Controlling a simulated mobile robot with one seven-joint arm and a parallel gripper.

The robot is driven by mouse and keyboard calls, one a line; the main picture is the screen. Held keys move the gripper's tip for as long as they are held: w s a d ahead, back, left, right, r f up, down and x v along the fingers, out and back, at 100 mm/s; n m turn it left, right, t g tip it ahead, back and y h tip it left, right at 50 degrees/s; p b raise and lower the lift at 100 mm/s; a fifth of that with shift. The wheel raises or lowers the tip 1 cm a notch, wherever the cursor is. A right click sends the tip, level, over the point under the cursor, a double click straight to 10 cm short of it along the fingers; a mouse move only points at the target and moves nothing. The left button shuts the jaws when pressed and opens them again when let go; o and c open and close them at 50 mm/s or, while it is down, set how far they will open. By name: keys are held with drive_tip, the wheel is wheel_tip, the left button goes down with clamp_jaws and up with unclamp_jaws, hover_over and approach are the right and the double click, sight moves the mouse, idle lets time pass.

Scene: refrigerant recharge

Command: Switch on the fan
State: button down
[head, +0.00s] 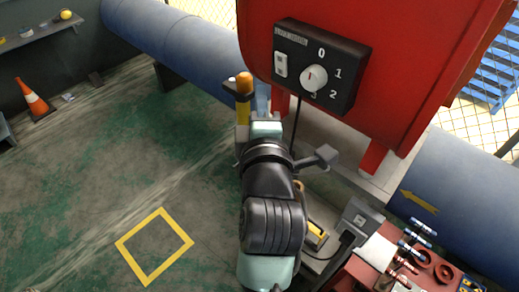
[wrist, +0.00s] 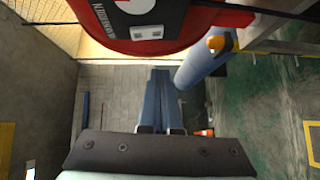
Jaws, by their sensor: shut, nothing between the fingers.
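The red housing (head: 430,50) stands at the top of the head view. A black control panel (head: 348,62) on it carries a white switch (head: 281,65) and a white round dial (head: 313,78) with numbers around it. I cannot tell the dial's setting or the switch's position. In the wrist view the switch (wrist: 147,32) and part of the dial (wrist: 136,5) show at the top, beyond my gripper. My gripper (wrist: 160,72) is shut and empty, its fingers together below the panel and apart from it. In the head view my arm hides the fingers.
An orange-topped yellow post (head: 244,95) stands left of the panel. Large blue pipes (head: 180,45) run behind. A red bench (head: 360,275) with several fittings is at lower right. A traffic cone (head: 33,98) stands at far left. The green floor at left is mostly clear.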

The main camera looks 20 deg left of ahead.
drive_tip(key=f+b+v, duration=0.1)
drive_tip(key=b+v, duration=0.2)
drive_tip(key=v, duration=0.4)
drive_tip(key=shift+s+d+f, duration=0.3)
drive_tip(key=shift+d, duration=0.1)
drive_tip(key=shift+s, duration=0.15)
drive_tip(key=shift+r, duration=0.1)
drive_tip(key=s+d+r+m+t+h, duration=0.1)
drive_tip(key=d+r+m+t+h, duration=0.1)
drive_tip(key=d+r+m+t, duration=0.2)
drive_tip(key=s+d+r+m+t+h, duration=0.1)
drive_tip(key=d+r+m+t+h, duration=0.2)
drive_tip(key=r+m, duration=0.8)
drive_tip(key=s+d+r+m+t+h, duration=0.1)
drive_tip(key=d+r+m+t, duration=0.3)
drive_tip(key=r, duration=1.2)
drive_tip(key=d+m+h, duration=0.1)
drive_tip(key=m, duration=0.2)
drive_tip(key=shift+t, duration=0.3)
